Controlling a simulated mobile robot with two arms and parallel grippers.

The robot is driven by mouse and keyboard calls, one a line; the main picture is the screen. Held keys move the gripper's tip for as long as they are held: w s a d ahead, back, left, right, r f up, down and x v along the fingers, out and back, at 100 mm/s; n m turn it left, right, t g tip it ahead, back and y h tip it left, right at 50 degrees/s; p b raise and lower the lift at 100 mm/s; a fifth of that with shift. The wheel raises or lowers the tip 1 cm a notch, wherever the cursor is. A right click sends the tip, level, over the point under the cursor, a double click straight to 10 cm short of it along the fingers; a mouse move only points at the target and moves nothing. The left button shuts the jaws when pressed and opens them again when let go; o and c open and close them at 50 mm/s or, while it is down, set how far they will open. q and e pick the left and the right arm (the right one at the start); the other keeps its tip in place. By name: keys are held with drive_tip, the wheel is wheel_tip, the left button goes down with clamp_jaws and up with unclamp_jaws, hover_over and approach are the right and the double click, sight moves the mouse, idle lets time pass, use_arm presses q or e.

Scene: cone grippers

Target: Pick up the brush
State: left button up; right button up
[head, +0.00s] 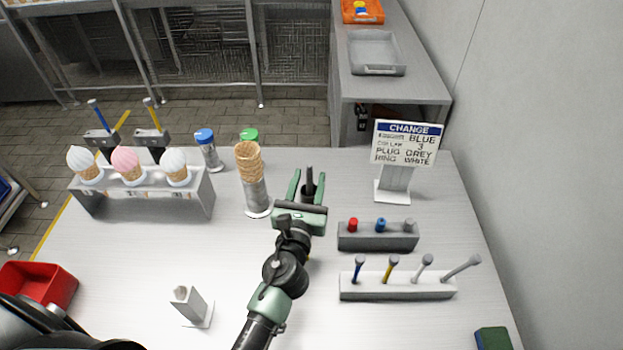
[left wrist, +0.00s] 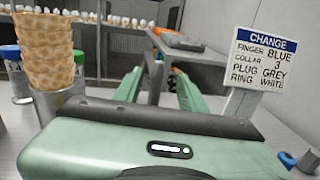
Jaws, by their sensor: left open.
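A dark upright handle (head: 310,180), which looks like the brush, stands over the white table right of the ice-cream cone stack. My left gripper (head: 309,186) is open, with its green fingers on either side of this handle. In the left wrist view the handle (left wrist: 155,82) shows between the two green fingers (left wrist: 157,90), and I cannot tell whether they touch it. The handle's lower end is hidden behind the gripper body. My right gripper is not in view.
The cone stack (head: 249,160) stands close left of the gripper. A change sign (head: 407,145), a grey block with pegs (head: 378,238) and a white tool rack (head: 397,287) are to the right. A cone holder (head: 145,190) stands left.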

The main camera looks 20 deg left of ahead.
use_arm(q)
drive_tip(key=shift+w+a+r, duration=0.15)
drive_tip(key=shift+w+r, duration=0.05)
drive_tip(key=shift+w, duration=0.65)
drive_tip(key=w, duration=0.4)
drive_tip(key=shift+w+a+f, duration=0.25)
drive_tip(key=shift+a+f, duration=0.05)
drive_tip(key=shift+a, duration=0.05)
drive_tip(key=shift+c, duration=0.3)
clamp_jaws()
